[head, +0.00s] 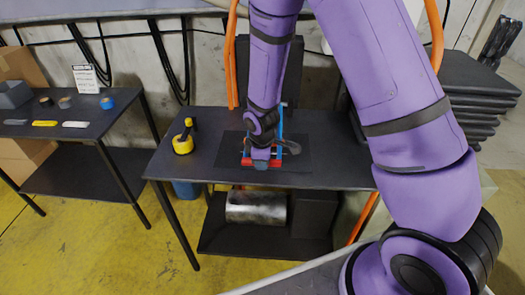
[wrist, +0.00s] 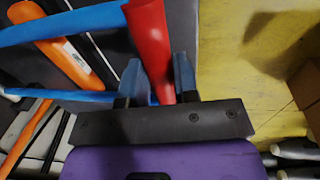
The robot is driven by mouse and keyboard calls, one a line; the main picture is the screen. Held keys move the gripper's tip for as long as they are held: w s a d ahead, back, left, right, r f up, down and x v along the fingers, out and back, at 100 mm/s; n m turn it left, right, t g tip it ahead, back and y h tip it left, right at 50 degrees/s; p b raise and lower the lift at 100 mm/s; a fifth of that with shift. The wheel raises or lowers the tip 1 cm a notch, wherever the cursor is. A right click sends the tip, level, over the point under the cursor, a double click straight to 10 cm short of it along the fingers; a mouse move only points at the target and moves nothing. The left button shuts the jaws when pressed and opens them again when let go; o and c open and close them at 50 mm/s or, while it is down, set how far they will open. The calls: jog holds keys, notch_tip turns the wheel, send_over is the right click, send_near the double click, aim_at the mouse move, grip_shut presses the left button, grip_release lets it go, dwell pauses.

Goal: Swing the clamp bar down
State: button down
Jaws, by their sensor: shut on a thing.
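The clamp stands on the dark workbench (head: 215,150) in the head view. A blue upright bar (head: 282,122) and a red part (head: 246,160) of it show around my gripper (head: 261,155). In the wrist view a red tapered handle (wrist: 149,35) lies between the two blue-grey fingers of my gripper (wrist: 157,75), which is shut on it. Two blue bars (wrist: 60,24) run to the left in that view. My wrist hides much of the clamp in the head view, so I cannot tell the bar's exact angle.
A yellow and black tool (head: 183,140) stands on the bench to the left. A side table (head: 85,125) with tape rolls is farther left. A metal cylinder (head: 256,207) lies on the lower shelf. Orange uprights (head: 230,55) rise behind the bench. The bench's front left is clear.

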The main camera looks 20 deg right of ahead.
jog(key=shift+s+a+f+g, duration=0.15)
jog(key=shift+s+f, duration=0.15)
jog(key=shift+f, duration=0.25)
jog(key=shift+s+a+f+g, duration=0.15)
jog(key=shift+s+f, duration=0.1)
jog(key=shift+f, duration=0.25)
jog(key=shift+d, duration=0.1)
jog(key=c, duration=0.9)
grip_release()
jog(key=shift+r, duration=0.1)
jog(key=shift+w+r, duration=0.1)
jog(key=shift+w, duration=0.1)
jog(key=shift+r, duration=0.1)
jog(key=shift+r, duration=0.3)
notch_tip(320, 180, up, 10)
jog(key=s, duration=0.1)
jog(key=shift+s+a, duration=0.15)
jog(key=shift+a, duration=0.1)
